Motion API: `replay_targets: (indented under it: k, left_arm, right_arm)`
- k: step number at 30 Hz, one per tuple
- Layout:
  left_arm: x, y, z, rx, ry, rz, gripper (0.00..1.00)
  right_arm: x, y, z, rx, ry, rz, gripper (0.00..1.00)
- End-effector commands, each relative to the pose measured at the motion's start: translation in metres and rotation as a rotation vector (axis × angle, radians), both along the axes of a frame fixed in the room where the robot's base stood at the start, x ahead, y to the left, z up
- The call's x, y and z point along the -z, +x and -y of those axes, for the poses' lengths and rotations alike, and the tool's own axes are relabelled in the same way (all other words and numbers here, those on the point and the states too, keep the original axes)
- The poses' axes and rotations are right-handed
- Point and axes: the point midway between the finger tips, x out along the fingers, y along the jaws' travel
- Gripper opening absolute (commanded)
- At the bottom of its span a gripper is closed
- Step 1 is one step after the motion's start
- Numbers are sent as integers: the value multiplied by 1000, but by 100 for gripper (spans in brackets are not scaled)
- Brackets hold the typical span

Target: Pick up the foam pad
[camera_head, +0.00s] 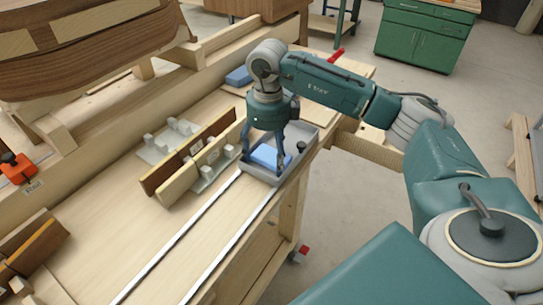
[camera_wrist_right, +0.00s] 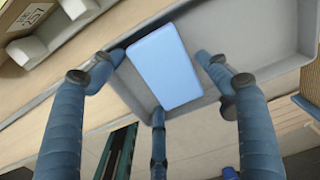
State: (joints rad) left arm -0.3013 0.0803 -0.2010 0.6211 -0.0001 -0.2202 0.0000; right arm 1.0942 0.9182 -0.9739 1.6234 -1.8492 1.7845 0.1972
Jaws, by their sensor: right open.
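The foam pad is a light blue rectangular block (camera_head: 268,155) lying in a shallow grey tray (camera_head: 255,178) near the right edge of the bench. It also shows in the right wrist view (camera_wrist_right: 165,68), flat on the tray floor close to one wall. My right gripper (camera_head: 262,148) points down over the tray, and its fingers are spread and empty. In the right wrist view its fingers (camera_wrist_right: 158,95) stand around the pad with gaps on the sides. I cannot tell how high the fingertips are above the tray floor. My left gripper is not in view.
Wooden boards stand in grey slotted holders (camera_head: 208,165) left of the tray. Another blue object (camera_head: 238,76) lies behind the gripper. Metal rails (camera_head: 190,240) run along the bench. A large wooden form (camera_head: 80,40) fills the upper left. The bench's front middle is clear.

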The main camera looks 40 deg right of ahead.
Motion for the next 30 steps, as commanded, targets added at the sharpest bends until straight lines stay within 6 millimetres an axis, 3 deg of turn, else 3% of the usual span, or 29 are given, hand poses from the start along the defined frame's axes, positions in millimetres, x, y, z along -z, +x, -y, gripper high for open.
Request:
replay_targets:
  k: [2,5,20,26,30]
  left_arm:
    - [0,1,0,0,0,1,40]
    - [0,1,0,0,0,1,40]
    - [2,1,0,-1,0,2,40]
    - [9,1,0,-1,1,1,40]
    - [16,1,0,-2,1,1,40]
  right_arm:
    - [0,0,0,0,0,0,74]
    - [0,0,0,0,0,0,55]
    - [-5,0,0,0,0,1,54]
    - [-27,1,0,-1,1,4,54]
    - [-56,2,0,-1,2,7,54]
